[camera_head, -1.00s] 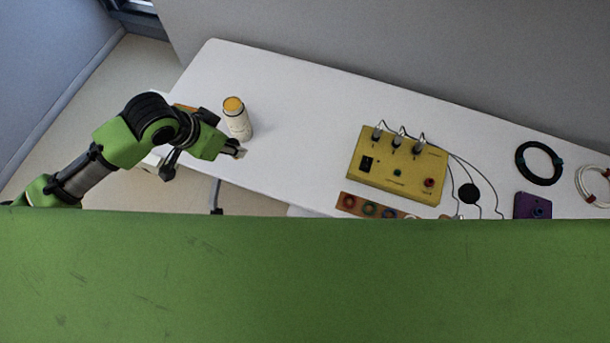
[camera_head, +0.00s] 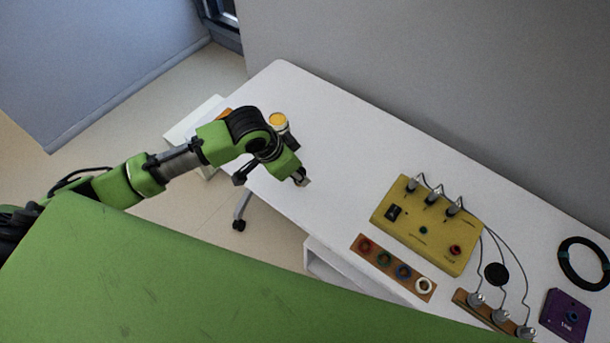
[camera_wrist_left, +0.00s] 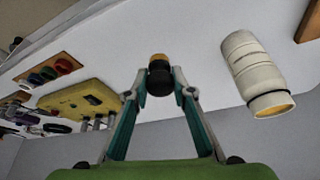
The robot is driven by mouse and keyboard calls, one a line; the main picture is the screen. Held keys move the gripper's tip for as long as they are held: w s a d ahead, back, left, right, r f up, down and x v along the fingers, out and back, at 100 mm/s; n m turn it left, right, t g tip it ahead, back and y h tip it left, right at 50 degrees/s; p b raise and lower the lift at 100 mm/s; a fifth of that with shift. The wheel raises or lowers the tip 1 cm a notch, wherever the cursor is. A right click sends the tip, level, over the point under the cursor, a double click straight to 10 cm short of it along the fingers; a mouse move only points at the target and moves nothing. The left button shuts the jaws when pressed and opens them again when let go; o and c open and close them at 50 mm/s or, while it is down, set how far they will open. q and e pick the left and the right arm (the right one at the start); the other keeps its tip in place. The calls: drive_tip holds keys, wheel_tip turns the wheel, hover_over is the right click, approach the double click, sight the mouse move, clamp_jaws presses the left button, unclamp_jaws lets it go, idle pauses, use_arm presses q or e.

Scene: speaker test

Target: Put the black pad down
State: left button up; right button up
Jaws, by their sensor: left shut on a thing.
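My left gripper (camera_head: 302,180) is over the left part of the white table, to the right of and nearer than the white bottle. In the left wrist view its fingers (camera_wrist_left: 160,88) are shut on a small black pad (camera_wrist_left: 159,81) with an orange-tan end. In the head view the held pad is too small to make out clearly. I cannot tell whether it touches the table. My right gripper is not in view.
The white bottle (camera_head: 281,125) with an orange top stands close by. A yellow box (camera_head: 425,228), a board with coloured rings (camera_head: 393,267), a black disc (camera_head: 497,274), a purple block (camera_head: 565,315) and a black coil (camera_head: 584,263) lie right. The table (camera_head: 345,150) is clear between bottle and box.

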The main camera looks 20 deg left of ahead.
sight(304, 172)
use_arm(q)
drive_tip(key=w+f, duration=0.3)
drive_tip(key=f, duration=0.1)
drive_tip(key=shift+w+d, duration=0.15)
drive_tip(key=shift+d, duration=0.15)
drive_tip(key=shift+f+p, duration=0.6)
drive_tip(key=shift+f, duration=1)
drive_tip(key=shift+f, duration=0.2)
drive_tip(key=o, duration=0.9)
drive_tip(key=shift+o, duration=0.2)
drive_tip(key=shift+r, duration=0.1)
drive_tip(key=v, duration=1.2)
drive_tip(key=shift+b, duration=0.3)
